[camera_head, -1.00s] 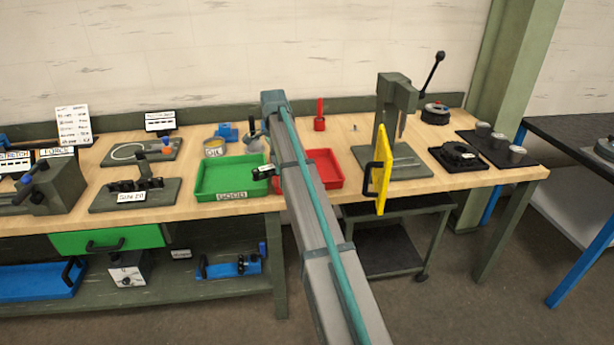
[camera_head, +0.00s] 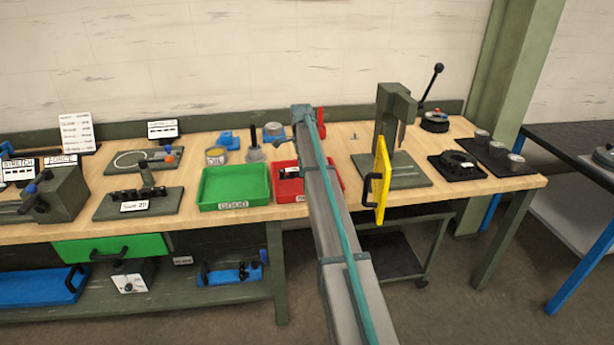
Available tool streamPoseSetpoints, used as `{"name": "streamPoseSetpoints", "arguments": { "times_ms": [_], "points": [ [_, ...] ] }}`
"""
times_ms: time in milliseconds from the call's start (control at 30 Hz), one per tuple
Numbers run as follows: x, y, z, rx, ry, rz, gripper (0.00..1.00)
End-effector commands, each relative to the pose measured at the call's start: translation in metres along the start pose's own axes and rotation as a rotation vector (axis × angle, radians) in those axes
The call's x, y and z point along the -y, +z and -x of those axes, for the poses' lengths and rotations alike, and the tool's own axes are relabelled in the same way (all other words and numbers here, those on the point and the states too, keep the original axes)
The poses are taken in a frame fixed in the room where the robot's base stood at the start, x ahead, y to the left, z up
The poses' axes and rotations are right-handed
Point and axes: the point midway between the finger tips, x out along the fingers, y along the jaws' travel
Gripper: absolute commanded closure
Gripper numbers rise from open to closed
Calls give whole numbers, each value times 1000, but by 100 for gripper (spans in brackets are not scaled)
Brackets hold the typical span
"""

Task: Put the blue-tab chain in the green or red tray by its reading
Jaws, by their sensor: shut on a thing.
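My gripper (camera_head: 290,173) shows small and dark over the red tray, beside my arm, which covers part of it. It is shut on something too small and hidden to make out. I cannot pick out the blue-tab chain. The green tray (camera_head: 233,204), labelled GOOD, stands on the bench left of my gripper and looks empty. The red tray (camera_head: 283,197) stands right next to it, largely hidden behind my arm. I cannot tell whether my gripper touches the red tray or hovers above it.
A yellow guard (camera_head: 381,178) hangs on the green press (camera_head: 394,110) right of my arm. An oil tin (camera_head: 216,155), a blue block (camera_head: 229,140) and a dark-handled pot (camera_head: 255,153) stand behind the green tray. A fixture (camera_head: 140,200) stands at its left.

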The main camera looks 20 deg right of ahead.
Motion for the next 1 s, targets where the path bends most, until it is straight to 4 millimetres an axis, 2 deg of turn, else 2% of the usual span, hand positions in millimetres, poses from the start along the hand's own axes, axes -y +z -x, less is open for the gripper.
{"name": "streamPoseSetpoints", "arguments": {
  "times_ms": [200, 467, 700, 1000],
  "points": [
    [13, -15, -20, 0, -2, -1, 100],
    [18, -22, -32, 0, 0, 0, 100],
    [18, -23, -60, 0, -1, 0, 100],
    [19, -23, -65, 0, -2, 0, 100]
  ]
}}
